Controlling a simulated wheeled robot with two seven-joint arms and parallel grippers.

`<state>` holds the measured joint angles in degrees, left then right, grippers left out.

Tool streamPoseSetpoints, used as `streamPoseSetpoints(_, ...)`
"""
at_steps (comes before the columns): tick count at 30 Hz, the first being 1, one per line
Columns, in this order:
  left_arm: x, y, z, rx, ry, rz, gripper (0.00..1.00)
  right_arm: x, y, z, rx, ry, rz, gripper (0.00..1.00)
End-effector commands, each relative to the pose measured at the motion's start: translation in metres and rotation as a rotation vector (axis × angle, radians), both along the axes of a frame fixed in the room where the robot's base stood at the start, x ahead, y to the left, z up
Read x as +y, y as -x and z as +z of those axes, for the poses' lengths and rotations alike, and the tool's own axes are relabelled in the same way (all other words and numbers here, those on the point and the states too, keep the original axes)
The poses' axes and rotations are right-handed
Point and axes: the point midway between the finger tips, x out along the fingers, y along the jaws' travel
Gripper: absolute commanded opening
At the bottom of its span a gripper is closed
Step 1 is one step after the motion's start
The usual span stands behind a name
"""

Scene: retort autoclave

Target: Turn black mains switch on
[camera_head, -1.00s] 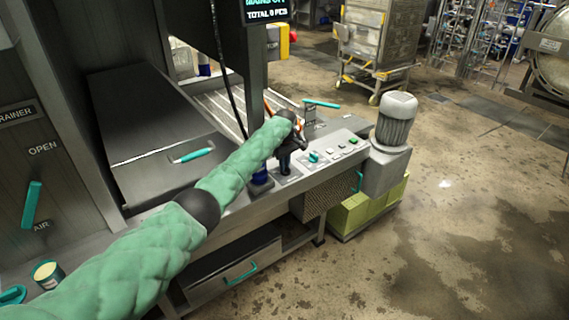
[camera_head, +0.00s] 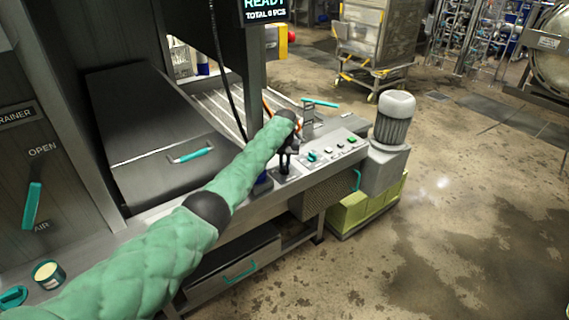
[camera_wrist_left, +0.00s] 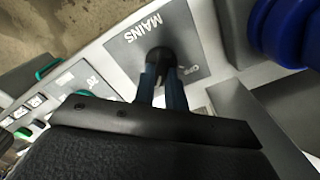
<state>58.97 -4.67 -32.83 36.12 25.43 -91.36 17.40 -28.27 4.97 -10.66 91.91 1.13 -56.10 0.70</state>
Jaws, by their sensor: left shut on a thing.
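The black mains switch (camera_wrist_left: 160,60) sits on a grey plate marked MAINS (camera_wrist_left: 137,45) in the left wrist view. My left gripper (camera_wrist_left: 161,82) is shut on its knob, one finger on each side. In the head view my left gripper (camera_head: 286,160) is down at the left end of the control panel (camera_head: 318,158), and it largely hides the switch there. The hanging display (camera_head: 264,10) reads READY and TOTAL 0 PCS. My right gripper is not in view.
A teal knob (camera_head: 312,156) and several small buttons sit right of the switch on the panel. A grey motor (camera_head: 396,115) stands at the panel's right end. A dark post (camera_head: 255,90) and a blue cylinder (camera_wrist_left: 285,30) are close to my gripper.

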Motion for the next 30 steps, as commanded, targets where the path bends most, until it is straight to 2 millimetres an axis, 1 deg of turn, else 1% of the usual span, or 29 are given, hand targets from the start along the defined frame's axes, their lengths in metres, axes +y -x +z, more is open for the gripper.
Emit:
streamPoseSetpoints(9,-0.0003,-0.0013,0.0025,-0.004,0.0,-0.075,0.0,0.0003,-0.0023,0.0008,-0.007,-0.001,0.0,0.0)
streamPoseSetpoints(22,-0.0005,-0.0016,0.0029,-0.005,0.001,-0.082,0.0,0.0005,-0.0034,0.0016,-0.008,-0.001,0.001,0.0)
streamPoseSetpoints(23,-0.0005,-0.0016,0.0029,-0.005,0.001,-0.082,0.19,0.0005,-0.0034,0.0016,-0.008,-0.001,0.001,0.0)
streamPoseSetpoints(25,-0.0006,-0.0014,0.0026,-0.004,0.0,-0.082,0.32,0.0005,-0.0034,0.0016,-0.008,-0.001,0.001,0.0)
streamPoseSetpoints(26,-0.0005,-0.0013,0.0024,-0.004,0.0,-0.082,0.35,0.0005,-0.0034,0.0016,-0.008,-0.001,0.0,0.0)
streamPoseSetpoints(30,-0.0006,-0.0008,0.0015,-0.003,0.0,-0.082,0.35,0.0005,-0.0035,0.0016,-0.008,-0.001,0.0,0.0)
